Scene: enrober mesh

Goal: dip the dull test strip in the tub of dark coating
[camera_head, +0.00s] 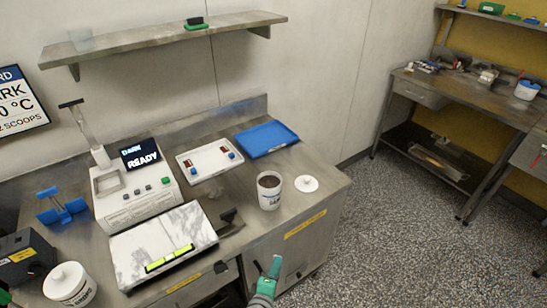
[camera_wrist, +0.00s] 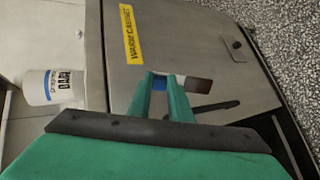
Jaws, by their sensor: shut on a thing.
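My gripper (camera_head: 273,268) is low in front of the counter's front edge in the head view. In the wrist view its green fingers (camera_wrist: 167,92) are shut on a small strip (camera_wrist: 200,86) with a blue grip part and a brown end sticking out to the right. The strip is hard to make out in the head view; whether its face is dull is too small to tell. The white tub of dark coating (camera_head: 269,203) stands open on the counter, dark inside, above and beyond my gripper. A labelled white tub also shows at left in the wrist view (camera_wrist: 50,87).
A white lid (camera_head: 307,183) lies right of the tub. A white tray (camera_head: 186,153) holds two blue-and-brown strips. A blue tray (camera_head: 262,133), a white machine reading READY (camera_head: 120,215) and a marble slab (camera_head: 150,243) are also on the counter. A lidded tub (camera_head: 72,291) stands lower left.

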